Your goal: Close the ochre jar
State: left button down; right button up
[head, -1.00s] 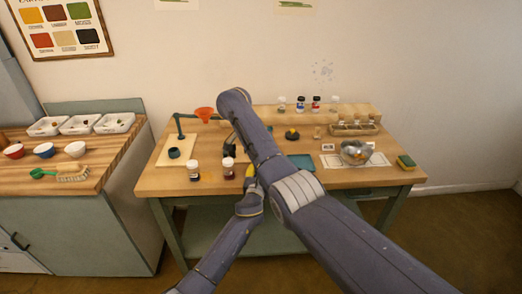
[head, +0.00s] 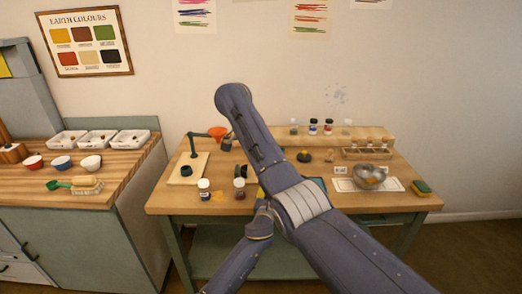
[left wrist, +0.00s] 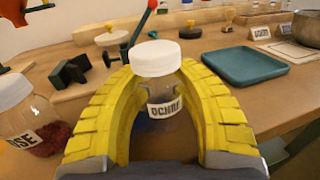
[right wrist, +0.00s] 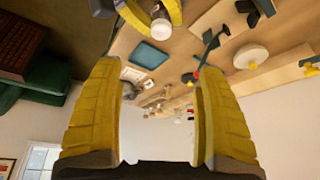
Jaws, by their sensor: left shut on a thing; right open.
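The ochre jar (left wrist: 165,108), clear with an OCHRE label, is upright between the yellow fingers of my left gripper (left wrist: 165,125), which is shut on it. A white lid (left wrist: 158,58) sits on top of the jar; I cannot tell whether it is screwed tight. In the head view my right arm hides the jar, and only a little yellow of the left gripper (head: 262,192) shows. My right gripper (right wrist: 160,105) is open and empty. The right wrist view shows the lid (right wrist: 161,27) and the left fingers beyond it, apart from the right fingers.
A jar with dark red contents (left wrist: 18,120) stands close left of the left gripper. A teal tray (left wrist: 245,66) lies beyond to the right. An orange funnel (head: 217,132) on a stand, a metal bowl (head: 370,176) and a sponge (head: 422,187) are also on the table.

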pick_arm(q)
jog(key=shift+f, duration=0.2)
pick_arm(e)
jog(key=shift+v, duration=1.1)
pick_arm(q)
jog(key=c, duration=0.9)
grip_release()
jog(key=shift+r, duration=0.1)
jog(key=shift+s+a, duration=0.4)
jog(key=shift+s, duration=1.55)
jog(key=shift+s+a, duration=0.35)
jog(key=shift+s, duration=1.65)
jog(key=shift+s+a, duration=0.4)
jog(key=shift+s, duration=1.55)
